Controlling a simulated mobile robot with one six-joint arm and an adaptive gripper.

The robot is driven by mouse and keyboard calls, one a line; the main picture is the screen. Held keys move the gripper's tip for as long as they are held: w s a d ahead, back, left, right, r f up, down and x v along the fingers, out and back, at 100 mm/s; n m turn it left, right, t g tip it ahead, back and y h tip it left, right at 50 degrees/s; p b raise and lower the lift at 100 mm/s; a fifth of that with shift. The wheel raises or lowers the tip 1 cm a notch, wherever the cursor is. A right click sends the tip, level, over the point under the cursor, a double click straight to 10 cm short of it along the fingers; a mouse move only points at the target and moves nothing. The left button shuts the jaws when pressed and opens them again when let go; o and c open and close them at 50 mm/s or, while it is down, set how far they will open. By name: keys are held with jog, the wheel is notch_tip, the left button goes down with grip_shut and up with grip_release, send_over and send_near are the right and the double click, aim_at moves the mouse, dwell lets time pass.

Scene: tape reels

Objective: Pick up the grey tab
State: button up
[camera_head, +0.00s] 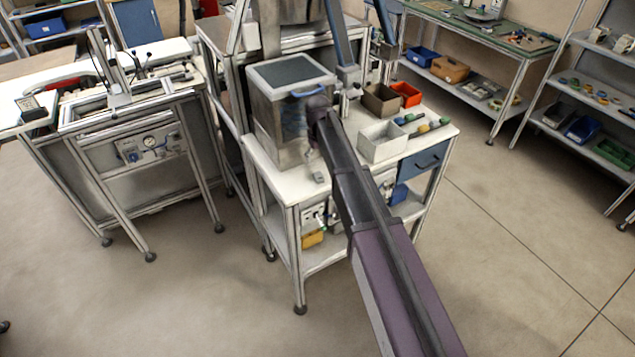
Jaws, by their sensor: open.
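A small grey piece (319,177), which looks like the grey tab, lies on the white bench top (275,172) near its front edge, in front of the metal box. My arm reaches up from the bottom right, and its purple wrist end is beside the box's front right. My gripper (310,128) is there, above and slightly behind the grey piece in the picture. Its fingers are small and partly hidden by the wrist, so their outline is hard to make out. It is open, and I see nothing held in it.
The metal box (275,115) with a dark top and blue handle stands close left of my wrist. A light grey bin (381,142), a brown bin (381,101) and a red bin (407,94) stand right. Colour-handled tools (422,127) lie nearby. The floor right of the bench is clear.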

aim_at(319, 176)
jog(key=shift+f+b, duration=0.85)
jog(key=shift+f, duration=0.25)
jog(key=shift+f+b, duration=2.6)
jog(key=c, duration=0.8)
